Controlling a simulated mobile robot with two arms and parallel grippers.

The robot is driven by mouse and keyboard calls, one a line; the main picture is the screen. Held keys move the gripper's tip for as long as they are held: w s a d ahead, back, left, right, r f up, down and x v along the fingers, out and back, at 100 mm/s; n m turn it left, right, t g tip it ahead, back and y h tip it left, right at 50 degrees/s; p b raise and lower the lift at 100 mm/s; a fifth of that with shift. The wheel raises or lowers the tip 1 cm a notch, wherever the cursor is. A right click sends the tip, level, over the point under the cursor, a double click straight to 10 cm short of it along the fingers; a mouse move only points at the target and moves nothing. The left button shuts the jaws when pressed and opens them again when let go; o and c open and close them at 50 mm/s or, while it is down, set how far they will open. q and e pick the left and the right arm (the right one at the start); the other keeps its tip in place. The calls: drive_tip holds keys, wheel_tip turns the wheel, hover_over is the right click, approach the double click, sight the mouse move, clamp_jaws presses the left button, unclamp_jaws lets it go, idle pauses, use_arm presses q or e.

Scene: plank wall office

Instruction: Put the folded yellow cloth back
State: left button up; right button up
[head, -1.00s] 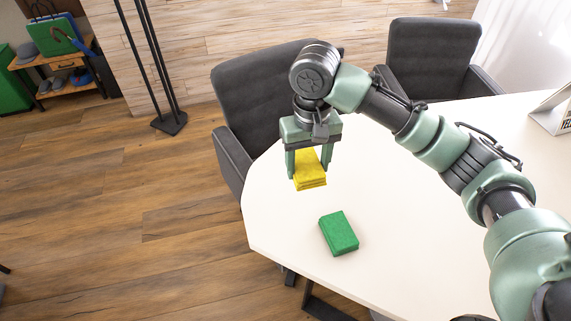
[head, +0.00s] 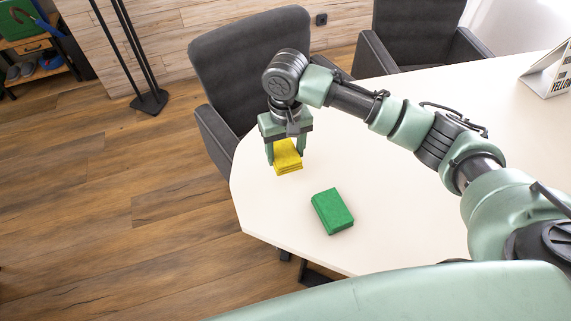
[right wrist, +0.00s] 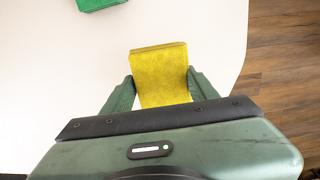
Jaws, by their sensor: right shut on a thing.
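The folded yellow cloth (head: 287,158) is between the fingers of my right gripper (head: 286,155), over the left end of the white table (head: 400,190). The gripper is shut on it from above. In the right wrist view the cloth (right wrist: 160,70) sits between the two green fingers (right wrist: 160,88). I cannot tell whether its underside touches the table. A folded green cloth (head: 332,211) lies on the table in front and to the right of the yellow one; its edge also shows in the right wrist view (right wrist: 100,3). My left gripper is not in view.
A dark chair (head: 255,70) stands close behind the table's left end, another chair (head: 415,40) to its right. A sign with lettering (head: 548,72) stands at the table's far right. A black stand (head: 149,102) and a shelf (head: 35,50) are at the back left.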

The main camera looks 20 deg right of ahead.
sight(285, 151)
wheel_tip(285, 151, down, 6)
drive_tip(key=shift+r, duration=0.1)
idle(0.4)
drive_tip(key=o, duration=1.2)
wheel_tip(285, 151, up, 12)
drive_tip(key=shift+r, duration=0.1)
